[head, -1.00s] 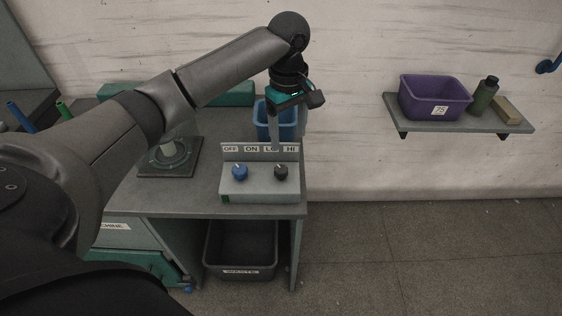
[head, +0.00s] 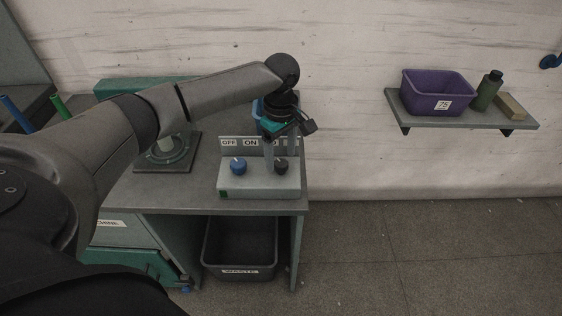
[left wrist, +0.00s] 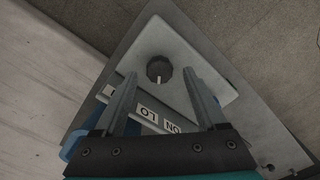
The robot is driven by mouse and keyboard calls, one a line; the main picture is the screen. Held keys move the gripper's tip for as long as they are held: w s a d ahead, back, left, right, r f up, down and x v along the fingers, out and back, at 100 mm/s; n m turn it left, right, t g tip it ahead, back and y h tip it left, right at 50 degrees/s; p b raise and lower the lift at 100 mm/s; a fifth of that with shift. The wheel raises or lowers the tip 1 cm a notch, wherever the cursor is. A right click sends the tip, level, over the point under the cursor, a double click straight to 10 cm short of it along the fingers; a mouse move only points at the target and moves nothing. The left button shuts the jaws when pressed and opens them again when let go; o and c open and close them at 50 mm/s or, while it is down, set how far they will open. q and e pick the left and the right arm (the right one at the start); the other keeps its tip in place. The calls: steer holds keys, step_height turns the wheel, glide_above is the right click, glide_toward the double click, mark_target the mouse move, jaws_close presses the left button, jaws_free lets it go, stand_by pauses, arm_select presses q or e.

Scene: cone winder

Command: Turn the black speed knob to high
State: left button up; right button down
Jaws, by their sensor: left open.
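The black speed knob (head: 281,165) sits on the right of a grey control box (head: 258,190); it also shows in the left wrist view (left wrist: 159,68). Its white pointer mark points roughly toward the LO label (left wrist: 148,113). The HI label (left wrist: 110,91) is partly hidden by a finger. My left gripper (head: 280,156) is open and empty, pointing down over the knob. In the left wrist view its fingers (left wrist: 159,78) stand either side of the knob, apart from it; their height above it is unclear. My right gripper is out of view.
A blue knob (head: 238,166) is left of the black one, under OFF and ON labels. A wall shelf (head: 460,121) holds a purple bin (head: 437,91).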

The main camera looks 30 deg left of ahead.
arm_select(q)
steer(key=shift+f, duration=0.9)
steer(key=shift+c, duration=0.2)
jaws_close()
